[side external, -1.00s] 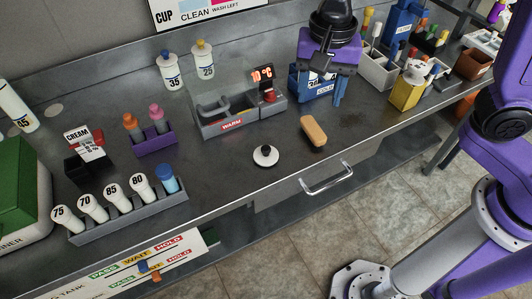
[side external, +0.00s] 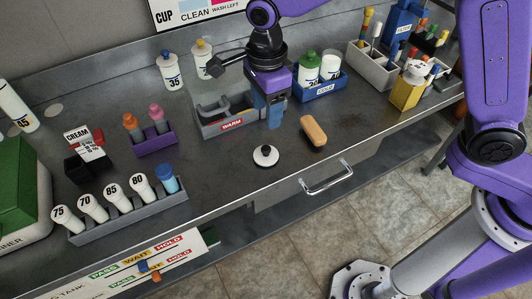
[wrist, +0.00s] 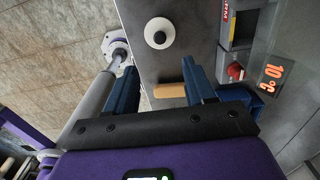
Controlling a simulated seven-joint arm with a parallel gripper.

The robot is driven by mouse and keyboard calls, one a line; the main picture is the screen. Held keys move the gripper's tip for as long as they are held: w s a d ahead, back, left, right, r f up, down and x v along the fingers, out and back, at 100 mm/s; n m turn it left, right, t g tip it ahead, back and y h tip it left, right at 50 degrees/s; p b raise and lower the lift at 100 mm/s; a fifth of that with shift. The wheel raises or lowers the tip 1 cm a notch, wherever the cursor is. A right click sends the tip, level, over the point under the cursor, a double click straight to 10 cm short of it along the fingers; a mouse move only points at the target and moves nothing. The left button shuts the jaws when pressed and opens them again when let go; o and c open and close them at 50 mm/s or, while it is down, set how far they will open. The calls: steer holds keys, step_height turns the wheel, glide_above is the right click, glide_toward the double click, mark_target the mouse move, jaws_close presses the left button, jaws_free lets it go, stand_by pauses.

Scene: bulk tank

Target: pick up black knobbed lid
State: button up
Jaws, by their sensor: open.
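The lid (side external: 265,158) is a small round white disc with a dark knob at its middle. It lies flat on the grey bench top, left of the tan block. In the wrist view the lid (wrist: 151,27) sits near the top centre, beyond my fingertips. My gripper (side external: 275,118) is above the bench, behind the lid and in front of the heater unit, pointing down. Its blue fingers are apart and empty, and they do not touch the lid. In the wrist view my gripper (wrist: 162,80) shows a wide gap with the tan block (wrist: 170,90) below.
The tan block (side external: 313,131) lies right of the lid. The grey WARM unit (side external: 212,128) and the blue COLD tray (side external: 320,94) stand behind. A grey rack of numbered vials (side external: 130,218) is at left. A drawer handle (side external: 327,180) juts from the front edge. Bench around the lid is clear.

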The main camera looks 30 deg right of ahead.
mark_target(266, 148)
step_height(266, 148, down, 12)
steer(key=shift+f, duration=0.25)
stand_by(0.4)
jaws_close()
